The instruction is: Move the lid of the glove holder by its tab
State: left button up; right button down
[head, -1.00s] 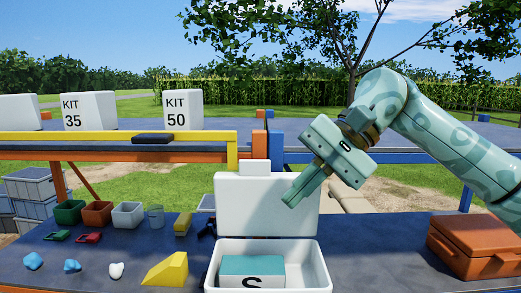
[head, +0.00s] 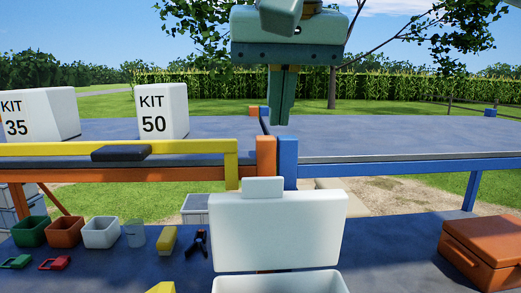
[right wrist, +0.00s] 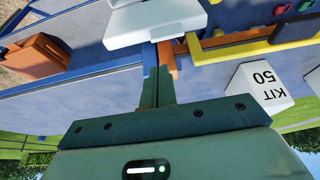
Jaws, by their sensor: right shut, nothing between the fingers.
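The white lid (head: 280,232) of the glove holder stands upright at the back of its white box, with a small tab (head: 262,187) on its top edge. Only the rear part of the box (head: 283,282) shows at the bottom of the head view. My right gripper (head: 279,122) points down above the lid, shut and empty, apart from the tab and a little to its right in the picture. In the right wrist view, the closed fingers (right wrist: 154,72) point toward the white lid (right wrist: 155,25). My left gripper is out of view.
Behind the lid are orange and blue posts (head: 288,160) and a yellow rail (head: 110,148) with a dark block. Small bins (head: 65,232) and a yellow block (head: 168,241) lie left. An orange case (head: 483,245) stands right. The table between lid and case is clear.

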aim_at(275, 194)
jog(key=x, duration=0.9)
jog(key=shift+w+f, duration=0.2)
jog(key=shift+f, duration=0.15)
jog(key=shift+s+d, duration=0.1)
jog(key=shift+b, duration=0.3)
